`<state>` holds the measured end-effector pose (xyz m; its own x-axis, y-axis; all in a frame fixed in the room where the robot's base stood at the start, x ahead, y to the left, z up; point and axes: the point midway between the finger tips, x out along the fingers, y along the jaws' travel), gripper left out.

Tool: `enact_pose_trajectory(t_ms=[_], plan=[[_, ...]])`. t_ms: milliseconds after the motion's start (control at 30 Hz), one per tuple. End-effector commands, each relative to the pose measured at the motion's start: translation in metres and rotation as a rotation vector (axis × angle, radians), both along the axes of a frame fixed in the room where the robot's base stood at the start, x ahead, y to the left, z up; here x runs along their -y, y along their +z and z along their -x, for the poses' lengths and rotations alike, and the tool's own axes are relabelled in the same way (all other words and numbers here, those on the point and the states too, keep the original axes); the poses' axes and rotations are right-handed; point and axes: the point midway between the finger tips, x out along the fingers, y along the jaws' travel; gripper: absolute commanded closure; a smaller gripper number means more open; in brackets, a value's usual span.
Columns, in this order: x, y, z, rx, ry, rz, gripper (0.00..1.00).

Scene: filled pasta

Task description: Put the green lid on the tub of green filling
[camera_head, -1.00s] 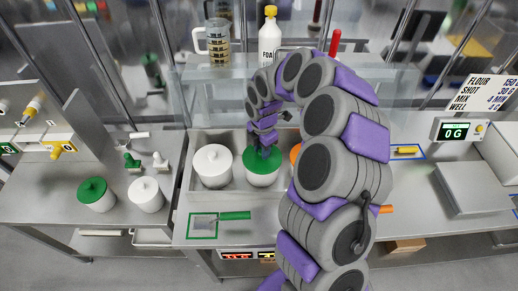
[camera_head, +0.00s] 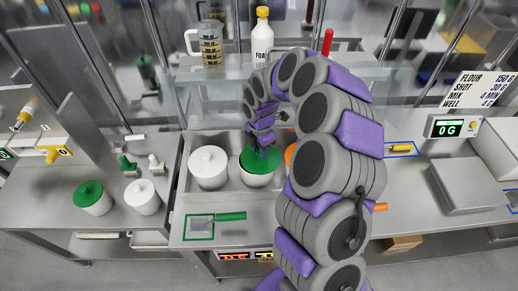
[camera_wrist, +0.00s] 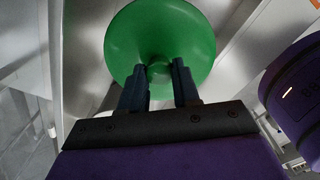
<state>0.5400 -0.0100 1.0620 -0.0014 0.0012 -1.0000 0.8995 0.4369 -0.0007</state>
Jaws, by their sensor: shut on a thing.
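The green lid (camera_head: 262,163) is at the end of my arm, over a white tub (camera_head: 257,180) in the middle of the steel counter well. In the head view the lid covers the tub's mouth, so the filling is hidden. I cannot tell whether the lid rests on the rim or sits slightly above it; it looks a little off to the right. In the wrist view my gripper (camera_wrist: 161,72) is shut on the lid's middle, and the green disc (camera_wrist: 160,30) fills the space beyond the fingers.
A white-lidded tub (camera_head: 209,168) stands close on the left in the same well. An orange-topped item (camera_head: 290,154) is partly hidden by my arm on the right. A green-handled scraper (camera_head: 229,217) lies in front. Another green-lidded pot (camera_head: 92,199) stands on the left table.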

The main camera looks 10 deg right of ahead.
Motion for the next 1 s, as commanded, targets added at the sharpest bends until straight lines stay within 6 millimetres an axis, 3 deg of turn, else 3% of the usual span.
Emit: enact_pose_trajectory(t_ms=[1000], plan=[[-0.013, -0.001, 0.000, 0.000, 0.000, 0.000, 0.98]])
